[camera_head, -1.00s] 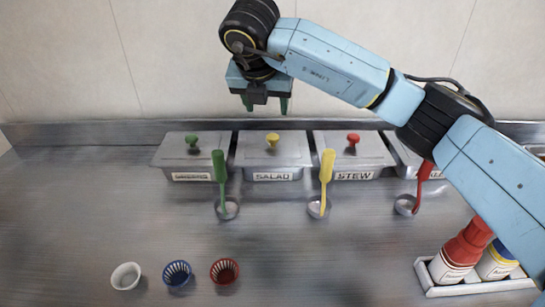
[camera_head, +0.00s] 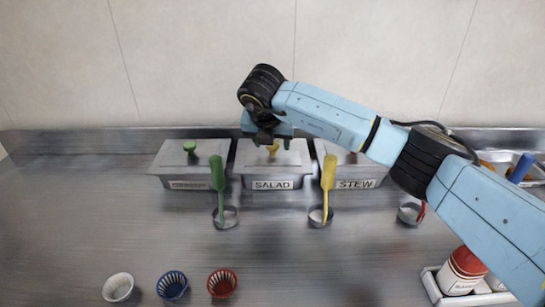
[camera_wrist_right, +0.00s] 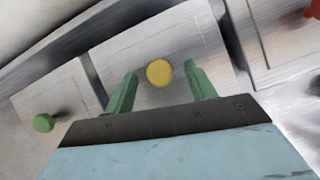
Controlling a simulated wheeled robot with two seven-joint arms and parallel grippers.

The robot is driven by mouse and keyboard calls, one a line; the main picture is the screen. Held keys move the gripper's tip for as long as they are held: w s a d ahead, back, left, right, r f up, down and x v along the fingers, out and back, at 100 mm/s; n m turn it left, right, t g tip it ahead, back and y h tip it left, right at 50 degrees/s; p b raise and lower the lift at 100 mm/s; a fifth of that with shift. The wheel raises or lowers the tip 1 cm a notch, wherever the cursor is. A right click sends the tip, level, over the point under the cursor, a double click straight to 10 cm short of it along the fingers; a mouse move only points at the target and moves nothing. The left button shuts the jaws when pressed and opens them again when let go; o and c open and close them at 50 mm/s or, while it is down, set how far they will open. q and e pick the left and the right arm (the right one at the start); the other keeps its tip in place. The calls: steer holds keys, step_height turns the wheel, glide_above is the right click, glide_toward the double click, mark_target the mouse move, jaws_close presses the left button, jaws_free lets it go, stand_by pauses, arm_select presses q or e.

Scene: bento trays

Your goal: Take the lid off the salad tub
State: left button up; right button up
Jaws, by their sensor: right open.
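The salad tub (camera_head: 271,184) stands at the back of the counter, in the middle of the row, with its label facing front. Its grey lid (camera_head: 250,158) is on and has a yellow knob (camera_head: 272,147); the knob also shows in the right wrist view (camera_wrist_right: 159,73). My right gripper (camera_wrist_right: 161,82) is open. Its green fingers are on either side of the yellow knob as seen from the wrist, and I cannot tell whether they touch it. In the head view the arm hides part of the lid. My left gripper is not in view.
A tub with a green knob (camera_head: 189,146) stands left of the salad tub, and the stew tub (camera_head: 354,183) right. Green (camera_head: 218,173) and yellow (camera_head: 328,172) ladles stand in front. Small cups (camera_head: 118,287) sit at the front left. A bottle tray (camera_head: 432,287) stands front right.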

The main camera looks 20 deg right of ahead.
steer(key=shift+w+d+f, duration=0.1)
steer(key=shift+w+f, duration=0.05)
steer(key=shift+f, duration=0.2)
steer(key=shift+c, duration=0.4)
steer(key=shift+r, duration=0.1)
steer(key=c, duration=1.1)
